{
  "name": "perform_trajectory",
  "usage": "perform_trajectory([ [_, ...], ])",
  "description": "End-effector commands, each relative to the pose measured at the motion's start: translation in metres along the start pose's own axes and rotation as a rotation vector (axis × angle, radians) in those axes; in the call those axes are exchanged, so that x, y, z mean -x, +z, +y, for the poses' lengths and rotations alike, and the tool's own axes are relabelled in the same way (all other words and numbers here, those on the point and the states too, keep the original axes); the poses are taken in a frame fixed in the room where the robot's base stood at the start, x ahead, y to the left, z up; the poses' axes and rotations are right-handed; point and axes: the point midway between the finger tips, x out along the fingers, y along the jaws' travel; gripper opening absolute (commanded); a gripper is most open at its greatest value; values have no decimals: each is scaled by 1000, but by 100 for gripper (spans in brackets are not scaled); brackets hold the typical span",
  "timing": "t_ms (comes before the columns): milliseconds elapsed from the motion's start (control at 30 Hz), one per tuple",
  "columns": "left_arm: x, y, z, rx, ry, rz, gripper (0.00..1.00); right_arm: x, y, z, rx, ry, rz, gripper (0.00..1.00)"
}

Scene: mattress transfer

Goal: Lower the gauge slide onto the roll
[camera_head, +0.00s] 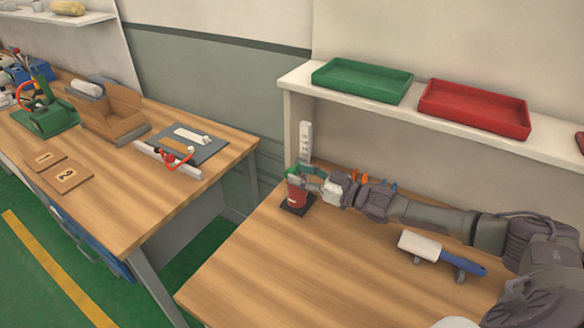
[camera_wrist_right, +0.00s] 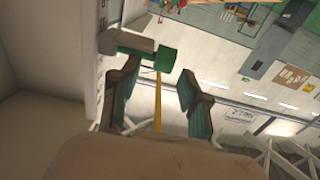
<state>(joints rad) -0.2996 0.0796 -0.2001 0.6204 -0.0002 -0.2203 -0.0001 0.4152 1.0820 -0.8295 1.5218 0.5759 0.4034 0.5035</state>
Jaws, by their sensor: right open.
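The red roll (camera_head: 296,191) stands upright on a small black base at the back left corner of the near table. A white upright gauge post (camera_head: 305,139) rises behind it. The slide's green block (camera_wrist_right: 166,56) sits on a grey bar (camera_wrist_right: 127,42) in the right wrist view. In the head view, green parts above the roll overlap my fingers, so slide and fingers are hard to separate. My right gripper (camera_head: 310,178) is open at the slide, just above and beside the roll. In the wrist view its fingers (camera_wrist_right: 160,75) are apart near the block; contact is unclear.
A lint roller with a blue handle (camera_head: 460,262) rests on a stand in front of my right arm. A shelf (camera_head: 440,127) with green (camera_head: 362,79) and red (camera_head: 474,107) trays overhangs the back. The table's left front is clear. Another workbench (camera_head: 130,215) stands left, across a gap.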

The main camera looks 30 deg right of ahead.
Motion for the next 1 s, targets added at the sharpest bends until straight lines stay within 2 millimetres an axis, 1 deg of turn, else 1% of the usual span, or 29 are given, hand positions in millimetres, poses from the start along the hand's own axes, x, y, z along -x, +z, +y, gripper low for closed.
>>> perform_trajectory([
  [33,4,0,0,0,0,0,56,-9,-3,0,1,-1,3,46],
  [200,7,-1,0,0,0,0,56,-27,-2,0,0,0,2,46],
  [333,7,-1,0,0,0,0,56,-31,0,0,1,-1,0,46],
  [567,7,-1,0,0,0,0,56,-31,0,0,1,-1,0,46],
  [600,7,-1,0,0,0,0,56,-31,0,0,1,-1,0,42],
  [667,7,-1,0,0,0,0,56,-31,0,0,1,-1,0,32],
  [800,7,-1,0,0,0,0,56,-31,0,0,1,-1,0,9],
  [867,7,-1,0,0,0,0,56,-31,0,0,1,-1,0,0],
  [1000,7,-1,0,0,0,0,56,-31,0,0,1,-1,0,0],
])
